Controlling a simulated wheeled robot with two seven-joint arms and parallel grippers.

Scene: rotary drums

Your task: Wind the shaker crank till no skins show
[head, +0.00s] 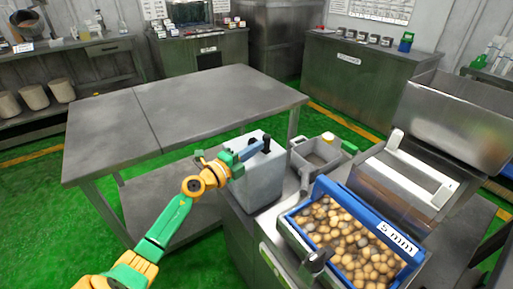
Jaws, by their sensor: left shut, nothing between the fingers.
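A blue-rimmed sieve tray (334,187) marked "5 mm" sits at the lower right. It holds many round tan pieces (350,235), some darker or greyish; loose skins are too small to tell apart. My right gripper is not in view.
A large bare steel table (190,110) stands behind the left arm. A small grey bin (318,155) and a white-framed hopper (400,175) with an upright steel panel stand behind the tray. Cabinets line the back wall. Green floor is clear at left.

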